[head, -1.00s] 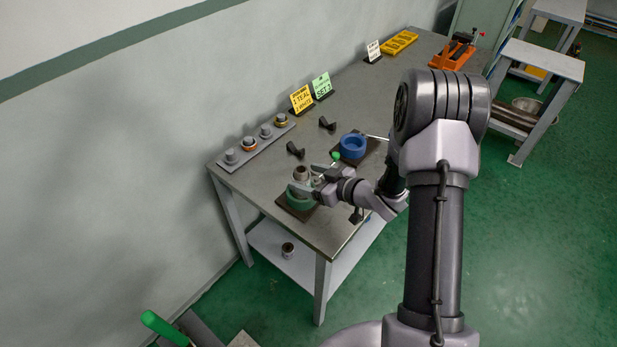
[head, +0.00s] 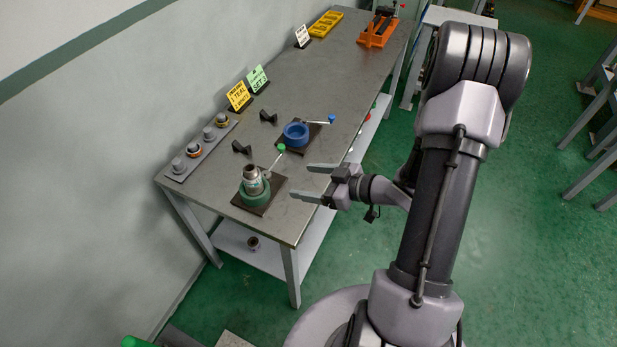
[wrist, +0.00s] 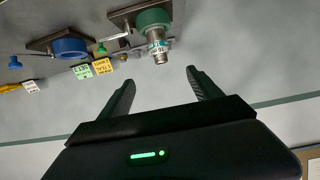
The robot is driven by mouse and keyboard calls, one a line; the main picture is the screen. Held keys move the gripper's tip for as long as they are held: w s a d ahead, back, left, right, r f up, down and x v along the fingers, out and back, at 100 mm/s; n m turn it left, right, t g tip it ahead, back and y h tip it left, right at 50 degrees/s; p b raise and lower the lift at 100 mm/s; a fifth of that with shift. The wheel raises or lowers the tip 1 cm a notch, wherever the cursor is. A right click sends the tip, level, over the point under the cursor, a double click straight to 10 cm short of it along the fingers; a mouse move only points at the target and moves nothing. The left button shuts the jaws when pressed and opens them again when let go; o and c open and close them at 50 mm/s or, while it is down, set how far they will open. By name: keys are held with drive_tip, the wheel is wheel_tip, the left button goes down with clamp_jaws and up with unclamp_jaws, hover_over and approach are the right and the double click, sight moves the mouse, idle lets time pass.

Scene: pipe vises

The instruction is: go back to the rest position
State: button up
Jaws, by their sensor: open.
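My gripper (head: 312,181) is open and empty, at the table's right edge in the head view. It is apart from the green vise (head: 255,194), to the right of it. In the wrist view my gripper's two fingers (wrist: 158,88) are spread with nothing between them. A grey metal pipe piece with a pale label band (head: 253,178) stands in the green vise. It also shows in the wrist view (wrist: 157,45), projecting from the green vise (wrist: 153,18).
A blue vise (head: 296,134) sits behind the green one. A rack of fittings (head: 200,151), yellow (head: 238,96) and green (head: 258,79) signs stand along the wall. An orange tool (head: 378,30) and a yellow tray (head: 326,24) are at the far end.

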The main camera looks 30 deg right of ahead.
idle(0.4)
drive_tip(key=w+d+r+m+h+b, duration=0.2)
drive_tip(key=w+d+r+h, duration=0.3)
drive_tip(key=h, duration=0.1)
drive_tip(key=s+a+r+m+g+h+b, duration=0.2)
drive_tip(key=s+r+m+h, duration=0.25)
drive_tip(key=r, duration=0.45)
drive_tip(key=s+a+r+m+g+y+b, duration=0.1)
drive_tip(key=s+a+m+g+y+b, duration=0.1)
drive_tip(key=s+a, duration=1.5)
drive_tip(key=s+m+g+y, duration=0.1)
drive_tip(key=m+y, duration=0.1)
drive_tip(key=y, duration=0.1)
drive_tip(key=shift+a+r+m, duration=0.3)
drive_tip(key=shift+a+m, duration=0.05)
